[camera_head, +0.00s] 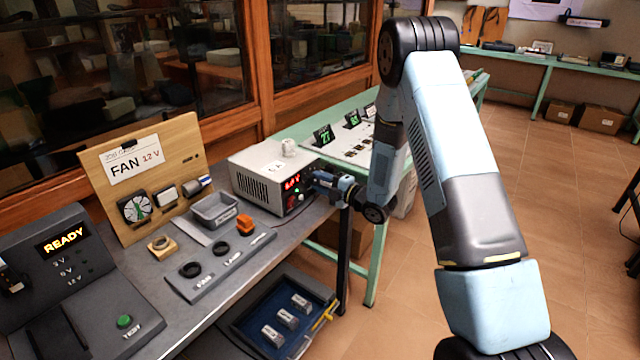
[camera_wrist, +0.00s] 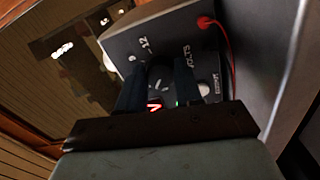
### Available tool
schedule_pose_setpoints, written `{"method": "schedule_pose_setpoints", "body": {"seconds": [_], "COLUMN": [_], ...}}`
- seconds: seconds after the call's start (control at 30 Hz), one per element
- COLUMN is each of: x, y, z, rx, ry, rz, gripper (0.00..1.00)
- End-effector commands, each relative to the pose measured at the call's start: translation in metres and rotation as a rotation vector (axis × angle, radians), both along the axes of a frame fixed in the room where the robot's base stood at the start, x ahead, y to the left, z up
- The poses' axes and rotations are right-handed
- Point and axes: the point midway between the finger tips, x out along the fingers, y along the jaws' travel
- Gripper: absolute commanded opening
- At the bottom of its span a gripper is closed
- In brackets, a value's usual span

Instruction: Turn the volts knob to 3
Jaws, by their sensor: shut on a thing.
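The power supply (camera_head: 270,172) is a light grey box with a dark front panel, standing at the bench's far right end. Its front shows a small red display (camera_head: 291,183); I cannot read it surely. My gripper (camera_head: 311,179) is right at this front panel, coming from the right. In the wrist view the two dark fingers of my gripper (camera_wrist: 160,78) reach to the panel (camera_wrist: 160,48) and are shut on the volts knob, which they mostly hide. The "VOLTS" lettering and a "12" scale mark show beside the fingers. Part of a red display (camera_wrist: 154,106) shows between them.
A red lead (camera_wrist: 207,22) plugs into the panel near the fingers. A grey bin (camera_head: 214,211), a grey tray of parts (camera_head: 222,262) and a wooden FAN board (camera_head: 150,200) stand left of the supply. A READY console (camera_head: 65,260) is at lower left. Floor at right is open.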

Motion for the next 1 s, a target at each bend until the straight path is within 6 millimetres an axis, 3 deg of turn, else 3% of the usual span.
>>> {"method": "schedule_pose_setpoints", "body": {"seconds": [0.5,1.0], "x": [-0.0015,-0.0021], "y": [-0.0015,-0.0019], "z": [-0.0033,-0.0042], "rx": [-0.257,-0.336], "ry": [-0.312,-0.409], "rz": [-0.001,0.000], "gripper": [0.04,0.05]}}
